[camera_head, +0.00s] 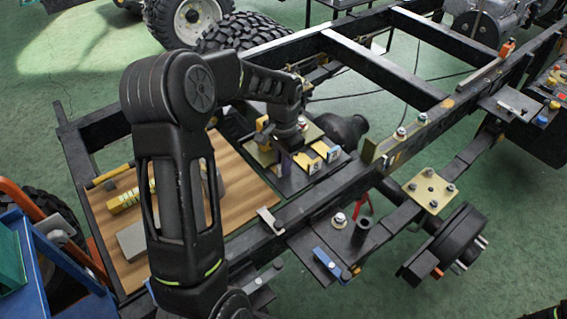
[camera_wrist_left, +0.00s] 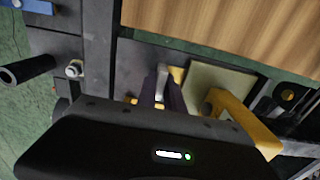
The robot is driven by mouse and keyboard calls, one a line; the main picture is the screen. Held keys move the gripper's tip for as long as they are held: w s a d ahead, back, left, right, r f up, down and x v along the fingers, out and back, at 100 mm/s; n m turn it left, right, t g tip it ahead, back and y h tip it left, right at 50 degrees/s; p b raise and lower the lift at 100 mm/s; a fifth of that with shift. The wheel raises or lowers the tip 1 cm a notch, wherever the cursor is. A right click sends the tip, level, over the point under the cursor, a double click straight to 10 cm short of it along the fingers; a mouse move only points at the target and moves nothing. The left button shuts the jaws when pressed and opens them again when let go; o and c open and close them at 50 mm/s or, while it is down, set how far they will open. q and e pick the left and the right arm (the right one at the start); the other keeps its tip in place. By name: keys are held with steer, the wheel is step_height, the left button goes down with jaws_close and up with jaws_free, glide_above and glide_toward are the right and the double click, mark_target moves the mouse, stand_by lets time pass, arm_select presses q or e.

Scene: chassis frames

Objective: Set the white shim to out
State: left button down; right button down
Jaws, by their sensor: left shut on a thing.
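My left gripper (camera_head: 285,160) reaches down from the left arm over a dark plate with yellow blocks, beside the frame rail. In the left wrist view its two dark purple fingers (camera_wrist_left: 162,96) are shut on a narrow pale piece, which looks like the white shim (camera_wrist_left: 162,83). The arm and fingers mostly hide this piece in the head view. Yellow blocks (camera_head: 318,162) with pale and dark blue faces stand just right of the fingers. A yellow bracket (camera_wrist_left: 238,115) and a cream plate (camera_wrist_left: 212,80) lie right of the fingers in the wrist view.
A wooden board (camera_head: 240,190) lies left of the plate, with a yellow cylinder (camera_head: 125,200) and a grey block (camera_head: 131,241) on it. Black chassis rails (camera_head: 330,196) run along the right. A blue cart (camera_head: 30,262) stands at lower left.

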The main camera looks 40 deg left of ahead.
mark_target(295, 185)
stand_by(0.8)
arm_select(q)
steer(key=d, duration=0.2)
steer(key=s+d, duration=0.1)
steer(key=d, duration=0.1)
steer(key=shift+s+d+b, duration=0.2)
steer(key=shift+d+b, duration=0.1)
steer(key=shift+d, duration=0.05)
steer(key=c, duration=1.5)
jaws_free()
steer(key=shift+d, duration=0.1)
steer(key=shift+o, duration=0.2)
steer(key=shift+r, duration=0.1)
step_height(295, 185, up, 8)
steer(key=shift+f, duration=0.2)
